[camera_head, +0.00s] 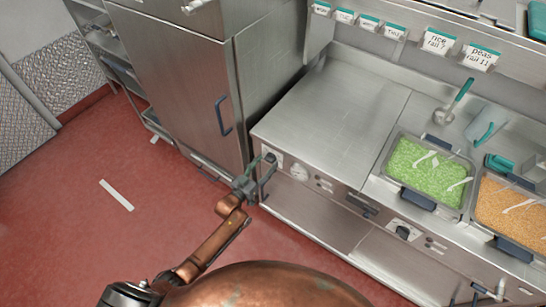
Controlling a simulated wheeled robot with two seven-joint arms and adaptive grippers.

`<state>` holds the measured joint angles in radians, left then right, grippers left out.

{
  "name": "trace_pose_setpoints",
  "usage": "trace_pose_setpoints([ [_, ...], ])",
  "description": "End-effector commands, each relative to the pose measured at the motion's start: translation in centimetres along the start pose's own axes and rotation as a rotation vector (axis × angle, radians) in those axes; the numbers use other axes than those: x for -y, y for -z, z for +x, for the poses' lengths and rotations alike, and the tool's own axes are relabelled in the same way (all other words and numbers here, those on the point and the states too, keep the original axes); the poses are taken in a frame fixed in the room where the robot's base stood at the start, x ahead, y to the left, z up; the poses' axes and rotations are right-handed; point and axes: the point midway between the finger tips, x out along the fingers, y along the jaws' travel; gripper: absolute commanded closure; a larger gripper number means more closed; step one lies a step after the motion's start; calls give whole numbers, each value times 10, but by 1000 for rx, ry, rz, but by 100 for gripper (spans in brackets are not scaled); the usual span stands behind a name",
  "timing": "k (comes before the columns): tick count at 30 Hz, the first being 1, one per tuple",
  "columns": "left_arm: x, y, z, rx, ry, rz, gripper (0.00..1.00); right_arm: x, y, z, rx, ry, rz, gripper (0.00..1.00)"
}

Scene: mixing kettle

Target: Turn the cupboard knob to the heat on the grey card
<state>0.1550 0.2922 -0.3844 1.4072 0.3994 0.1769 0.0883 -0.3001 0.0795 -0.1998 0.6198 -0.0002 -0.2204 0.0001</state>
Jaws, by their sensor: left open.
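My left gripper (262,170) is open at the left end of the steel counter's front panel, and its copper arm comes up from below. A small dark part by its fingertips may be a knob or a fingertip; I cannot tell, nor whether they touch the panel. A pale round dial (299,172) sits just right of the gripper on the same panel. A black knob (402,232) is further right along the front. I cannot make out a grey card.
A tall steel cabinet (180,75) with a dark blue handle stands left of the counter (335,105). Pans of green peas (425,170) and orange grains (510,215) sit at the right. A ladle (452,105) lies behind them. The red floor is mostly open at left.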

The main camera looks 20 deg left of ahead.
Motion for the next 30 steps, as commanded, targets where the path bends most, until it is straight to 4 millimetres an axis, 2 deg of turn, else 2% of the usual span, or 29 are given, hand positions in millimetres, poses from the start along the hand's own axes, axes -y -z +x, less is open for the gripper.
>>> trace_pose_setpoints([
  [15, 0, 1, 16, -1, 0, 0, 46, 0, -2, 5, 2, 0, 0, 60],
  [23, 0, 2, 18, -1, -1, 0, 46, 0, -2, 5, 2, 1, 0, 60],
  [30, 0, 2, 18, -1, -1, 0, 60, 1, -2, 5, 2, 1, 0, 60],
])
